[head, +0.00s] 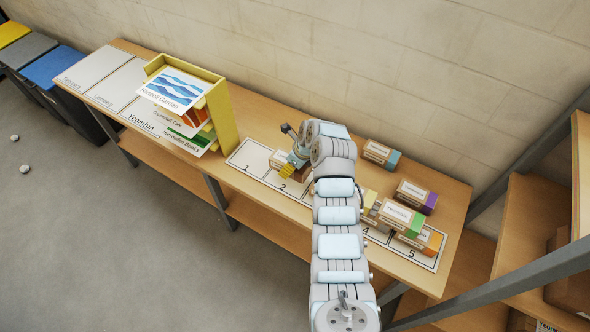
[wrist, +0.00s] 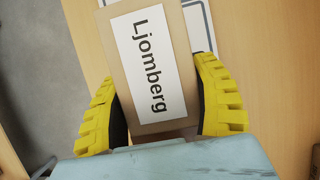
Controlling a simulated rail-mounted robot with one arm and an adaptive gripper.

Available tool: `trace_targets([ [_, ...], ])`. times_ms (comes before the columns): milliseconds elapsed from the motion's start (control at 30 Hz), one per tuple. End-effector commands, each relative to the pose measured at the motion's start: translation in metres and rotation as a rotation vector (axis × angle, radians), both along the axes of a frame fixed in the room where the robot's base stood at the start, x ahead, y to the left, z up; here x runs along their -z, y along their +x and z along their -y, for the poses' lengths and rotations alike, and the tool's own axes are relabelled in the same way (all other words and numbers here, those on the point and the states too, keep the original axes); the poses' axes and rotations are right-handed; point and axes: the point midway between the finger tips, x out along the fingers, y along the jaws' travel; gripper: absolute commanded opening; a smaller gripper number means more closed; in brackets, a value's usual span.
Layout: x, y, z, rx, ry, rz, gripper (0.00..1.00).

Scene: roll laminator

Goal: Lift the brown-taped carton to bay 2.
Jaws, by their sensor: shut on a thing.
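My gripper (wrist: 165,100) is shut on a brown carton (wrist: 128,55) with a white label reading "Ljomberg"; its yellow pads lie along both sides. No tape of another colour shows on it. In the head view my gripper (head: 287,168) is over the bay 2 part of the white numbered strip (head: 247,160). The printed 2 shows just in front of the gripper.
Cartons with blue (head: 380,153), purple (head: 415,195), green (head: 402,217) and orange (head: 433,242) tape stand right of my arm. A yellow rack (head: 222,118) with printed sheets stands left of bay 1. Bay 1 is clear. A wall runs behind the table.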

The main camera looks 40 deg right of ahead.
Motion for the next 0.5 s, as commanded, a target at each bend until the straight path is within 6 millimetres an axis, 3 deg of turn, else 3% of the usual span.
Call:
trace_targets([
  [500,0.017,0.007,0.001,-0.001,-0.003,0.003,0.23],
])
